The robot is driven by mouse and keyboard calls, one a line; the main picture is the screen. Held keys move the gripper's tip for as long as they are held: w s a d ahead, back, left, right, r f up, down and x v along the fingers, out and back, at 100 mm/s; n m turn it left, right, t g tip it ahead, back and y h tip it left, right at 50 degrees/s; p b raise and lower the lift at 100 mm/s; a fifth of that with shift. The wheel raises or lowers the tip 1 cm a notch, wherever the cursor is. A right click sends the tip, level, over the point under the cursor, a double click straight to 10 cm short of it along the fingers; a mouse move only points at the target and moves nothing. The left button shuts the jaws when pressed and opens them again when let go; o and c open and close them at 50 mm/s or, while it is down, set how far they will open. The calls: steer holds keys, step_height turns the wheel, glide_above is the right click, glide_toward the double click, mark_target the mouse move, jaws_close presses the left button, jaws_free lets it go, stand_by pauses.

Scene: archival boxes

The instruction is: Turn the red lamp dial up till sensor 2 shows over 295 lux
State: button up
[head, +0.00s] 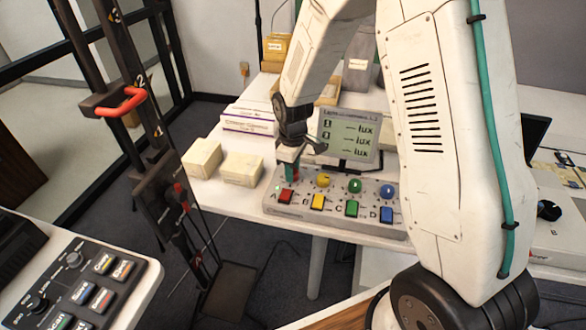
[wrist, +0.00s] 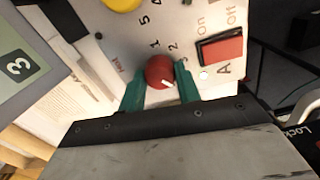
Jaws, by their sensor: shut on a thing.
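The red dial (wrist: 160,72) sits between the two green fingers of my gripper (wrist: 160,88) in the wrist view, and the fingers are shut on it. A white mark on the dial points toward its lower right. In the head view my gripper (head: 291,167) is over the left end of the grey control panel (head: 335,222) and mostly hides the dial. The lux display (head: 348,134) stands behind the panel. Its rows show dashes before "lux", with no numbers, and row 2 is the middle one.
Yellow (head: 323,180), green (head: 355,186) and blue (head: 387,190) dials run to the right. Red (head: 286,196), yellow (head: 318,202), green (head: 351,208) and blue (head: 386,214) switches line the front. Two cream boxes (head: 241,169) stand at left. A second panel (head: 85,285) is at lower left.

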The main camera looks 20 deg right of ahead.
steer(key=m, duration=0.5)
steer(key=shift+m, duration=0.3)
stand_by(0.4)
steer(key=o, duration=1)
step_height(320, 180, up, 8)
steer(key=shift+f, duration=0.1)
